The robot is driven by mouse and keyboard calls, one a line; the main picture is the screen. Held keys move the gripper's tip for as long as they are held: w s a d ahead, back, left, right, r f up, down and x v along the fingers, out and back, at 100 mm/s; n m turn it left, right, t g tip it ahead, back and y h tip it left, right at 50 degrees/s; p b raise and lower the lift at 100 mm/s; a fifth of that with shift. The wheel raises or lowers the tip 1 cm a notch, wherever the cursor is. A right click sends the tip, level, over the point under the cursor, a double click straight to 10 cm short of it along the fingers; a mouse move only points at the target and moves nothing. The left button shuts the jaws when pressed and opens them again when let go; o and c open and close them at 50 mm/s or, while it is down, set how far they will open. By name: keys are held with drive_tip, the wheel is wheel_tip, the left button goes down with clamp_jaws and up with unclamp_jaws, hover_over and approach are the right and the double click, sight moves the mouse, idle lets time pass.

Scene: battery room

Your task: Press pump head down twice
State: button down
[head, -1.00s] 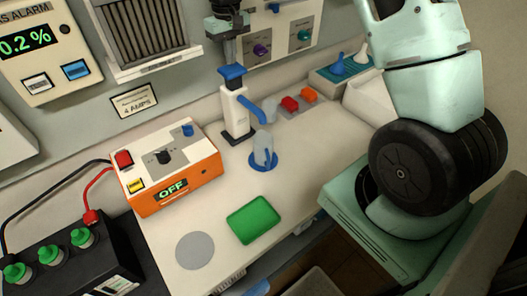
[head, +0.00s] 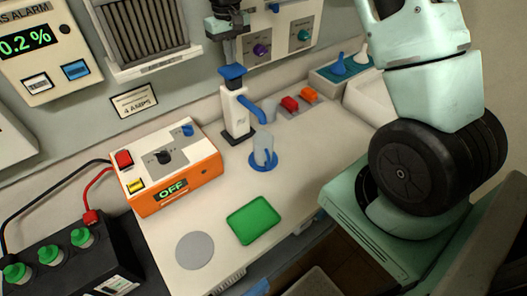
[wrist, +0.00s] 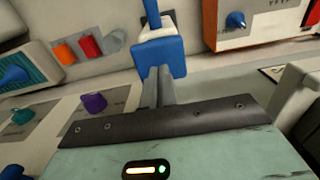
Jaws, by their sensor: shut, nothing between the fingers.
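The pump is a white upright bottle (head: 235,112) with a blue pump head (head: 232,72) on top and a blue spout (head: 252,107) pointing right. The pump head also shows in the wrist view (wrist: 158,56). My gripper (head: 229,60) is directly above the pump head, pointing down, with its fingers together and empty. In the wrist view the fingertips (wrist: 158,76) reach the edge of the blue head; whether they touch it is hard to tell. A clear cup (head: 263,148) stands on a blue round base (head: 262,163) below the spout.
An orange box (head: 172,170) reading OFF stands left of the pump. A green tray (head: 254,220) and grey disc (head: 195,250) lie in front. The wall panel is close behind.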

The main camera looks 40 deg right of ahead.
sight(232, 68)
drive_tip(key=shift+f, duration=0.15)
drive_tip(key=shift+f+b, duration=1.5)
drive_tip(key=shift+f, duration=1.2)
drive_tip(key=shift+r, duration=0.1)
drive_tip(key=shift+r+p, duration=2.05)
drive_tip(key=shift+r, duration=0.7)
drive_tip(key=shift+f, duration=0.25)
